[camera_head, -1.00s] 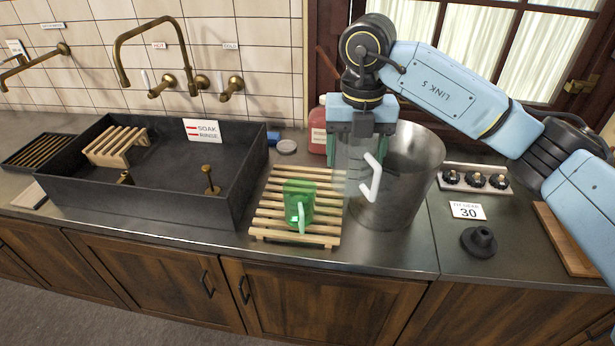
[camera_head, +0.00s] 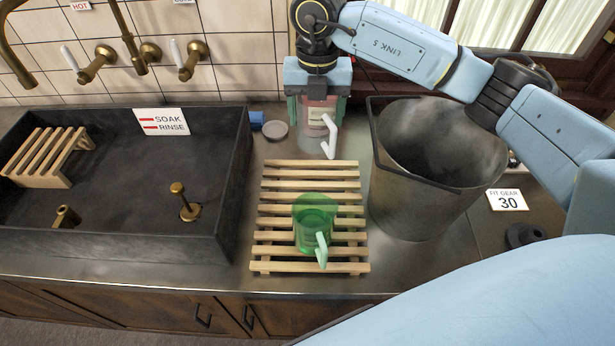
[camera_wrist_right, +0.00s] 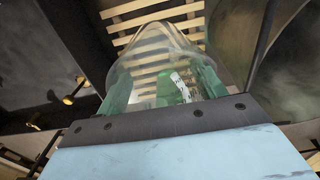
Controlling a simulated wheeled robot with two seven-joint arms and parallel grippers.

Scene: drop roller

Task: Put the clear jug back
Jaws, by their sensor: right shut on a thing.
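The clear jug (camera_head: 329,138) with a white handle hangs from my right gripper (camera_head: 318,104), at the back edge of the wooden slatted rack (camera_head: 264,237). The gripper's green-tinted fingers are shut on the jug. In the right wrist view the clear jug (camera_wrist_right: 150,45) sits between the fingers with rack slats showing through it. A green jug (camera_head: 312,215) with a pale green handle stands on the front part of the rack. It also shows through the clear jug in the right wrist view (camera_wrist_right: 172,84). My left gripper is not in view.
A large metal bucket (camera_head: 420,200) stands right of the rack. A dark sink (camera_head: 235,180) with a brass plug and small slatted rack (camera_head: 45,155) lies to the left. A grey disc (camera_head: 274,131) lies behind the rack.

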